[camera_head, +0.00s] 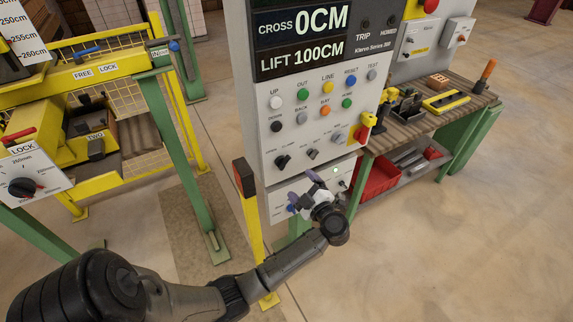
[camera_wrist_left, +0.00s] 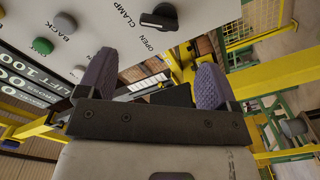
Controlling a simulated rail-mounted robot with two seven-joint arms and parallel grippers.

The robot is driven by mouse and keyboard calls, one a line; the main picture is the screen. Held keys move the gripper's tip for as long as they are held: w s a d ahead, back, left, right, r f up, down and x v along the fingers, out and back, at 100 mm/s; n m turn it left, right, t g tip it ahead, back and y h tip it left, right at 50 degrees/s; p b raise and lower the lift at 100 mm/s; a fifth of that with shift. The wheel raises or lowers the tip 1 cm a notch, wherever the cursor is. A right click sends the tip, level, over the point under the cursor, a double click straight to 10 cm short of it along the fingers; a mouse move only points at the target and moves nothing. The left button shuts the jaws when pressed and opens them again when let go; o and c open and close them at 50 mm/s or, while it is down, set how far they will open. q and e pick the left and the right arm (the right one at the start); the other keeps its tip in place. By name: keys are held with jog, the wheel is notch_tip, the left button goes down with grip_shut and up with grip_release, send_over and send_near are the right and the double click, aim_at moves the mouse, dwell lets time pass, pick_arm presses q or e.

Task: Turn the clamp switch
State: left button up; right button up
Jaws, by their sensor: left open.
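The clamp switch (camera_head: 282,161) is a black rotary knob at the lower left of the white control panel (camera_head: 262,122). The wrist view shows it at the top (camera_wrist_left: 158,16), beside the words OPEN and CLAMP. My left gripper (camera_head: 303,188) is below and slightly right of the switch in the head view, in front of the panel's lower part. Its two purple-padded fingers (camera_wrist_left: 153,85) are spread apart, with nothing between them. The switch lies beyond the fingertips and appears untouched. My right gripper is in neither view.
Coloured push buttons (camera_head: 302,95) and other knobs (camera_head: 313,153) crowd the panel around the switch. A yellow post (camera_head: 249,215) stands left of the panel. A workbench (camera_head: 420,122) with a red bin (camera_head: 378,182) below stands right. The floor at lower right is clear.

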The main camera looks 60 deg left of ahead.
aim_at(286, 166)
pick_arm(q)
jog(key=a, duration=0.8)
jog(key=shift+w+a, duration=0.1)
jog(key=shift+a, duration=1)
jog(key=c, duration=0.9)
